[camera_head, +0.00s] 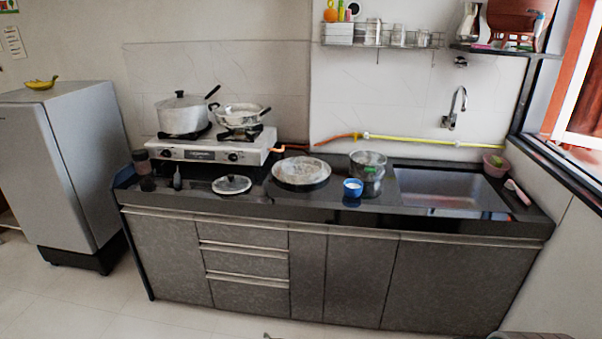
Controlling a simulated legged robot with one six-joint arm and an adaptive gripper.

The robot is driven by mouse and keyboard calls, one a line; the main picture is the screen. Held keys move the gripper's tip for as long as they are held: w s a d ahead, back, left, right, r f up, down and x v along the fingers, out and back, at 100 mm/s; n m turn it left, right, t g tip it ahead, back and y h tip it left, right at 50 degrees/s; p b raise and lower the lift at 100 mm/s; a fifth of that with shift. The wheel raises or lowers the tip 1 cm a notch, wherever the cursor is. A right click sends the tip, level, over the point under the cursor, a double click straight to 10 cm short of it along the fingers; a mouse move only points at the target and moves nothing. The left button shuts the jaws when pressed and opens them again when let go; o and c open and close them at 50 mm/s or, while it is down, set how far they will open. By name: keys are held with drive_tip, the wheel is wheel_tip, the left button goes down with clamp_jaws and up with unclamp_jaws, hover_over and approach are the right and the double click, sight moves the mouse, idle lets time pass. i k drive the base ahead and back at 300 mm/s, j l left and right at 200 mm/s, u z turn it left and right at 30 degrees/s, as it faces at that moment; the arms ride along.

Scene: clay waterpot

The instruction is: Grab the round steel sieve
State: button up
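A wide, round, shallow metal piece with a pale inside, which looks like the round steel sieve (301,172), lies on the dark counter in front of the stove's right end. Its mesh is too small to make out. A deeper round steel vessel (368,164) stands to its right, and a blue cup (352,188) stands in front of that vessel. My gripper is not in view.
The counter (330,208) also bears a lid (232,184), small dark containers (141,161) and a stove (212,147) with a pot (183,114) and a pan (240,115). A sink (440,188) lies right. A fridge (68,170) stands left. The floor (80,300) in front is mostly clear.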

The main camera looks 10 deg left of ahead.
sight(302, 179)
drive_tip(key=i+j, duration=0.45)
drive_tip(key=i, duration=0.15)
drive_tip(key=i+j, duration=0.45)
drive_tip(key=i, duration=0.15)
drive_tip(key=i+j, duration=0.45)
drive_tip(key=i, duration=0.2)
drive_tip(key=i+j, duration=0.45)
drive_tip(key=i, duration=0.15)
